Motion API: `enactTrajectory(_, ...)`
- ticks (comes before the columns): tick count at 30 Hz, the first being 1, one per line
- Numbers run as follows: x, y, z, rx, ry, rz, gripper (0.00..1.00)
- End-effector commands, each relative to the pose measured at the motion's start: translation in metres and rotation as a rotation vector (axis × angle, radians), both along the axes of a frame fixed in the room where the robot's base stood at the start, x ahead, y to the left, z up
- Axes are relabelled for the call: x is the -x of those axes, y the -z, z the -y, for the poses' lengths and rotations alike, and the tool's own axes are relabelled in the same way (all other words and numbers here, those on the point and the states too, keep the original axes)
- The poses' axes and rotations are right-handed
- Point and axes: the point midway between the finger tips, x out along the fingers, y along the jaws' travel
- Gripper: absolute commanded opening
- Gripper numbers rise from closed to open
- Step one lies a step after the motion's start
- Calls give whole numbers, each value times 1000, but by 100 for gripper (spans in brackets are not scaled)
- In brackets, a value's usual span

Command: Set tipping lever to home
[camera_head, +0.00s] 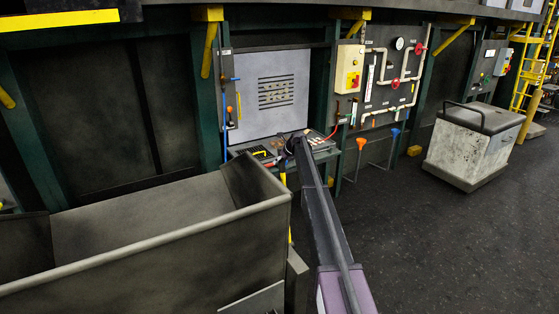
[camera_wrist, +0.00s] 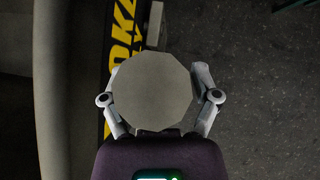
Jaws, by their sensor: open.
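I cannot tell for sure which part is the tipping lever. In the wrist view my gripper (camera_wrist: 157,88) has its fingers spread on both sides of a pale grey, many-sided disc (camera_wrist: 153,92). The disc covers the middle of the view; whether the fingers touch it is unclear. In the head view my arm reaches up towards the wall panels, and the gripper cannot be made out at its far end. Levers with an orange handle (camera_head: 361,143) and a blue handle (camera_head: 394,133) stand below the pipe panel. Another orange handle (camera_head: 229,110) is left of the grey panel.
A large grey metal bin (camera_head: 150,245) fills the lower left of the head view. A console (camera_head: 318,142) sits below the grey panel (camera_head: 275,90). A pale wheeled box (camera_head: 470,145) stands at right. Dark floor is clear at lower right. Yellow lettering (camera_wrist: 122,15) shows in the wrist view.

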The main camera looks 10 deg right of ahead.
Motion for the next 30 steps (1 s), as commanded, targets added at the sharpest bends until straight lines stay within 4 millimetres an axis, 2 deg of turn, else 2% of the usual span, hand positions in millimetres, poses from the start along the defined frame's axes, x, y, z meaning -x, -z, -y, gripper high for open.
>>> enactTrajectory(8, 0, -10, 0, 0, 1, 1, 79)
enactTrajectory(22, 0, -65, 1, 0, 1, 1, 79)
enactTrajectory(30, 0, -82, 2, 0, 1, 1, 79)
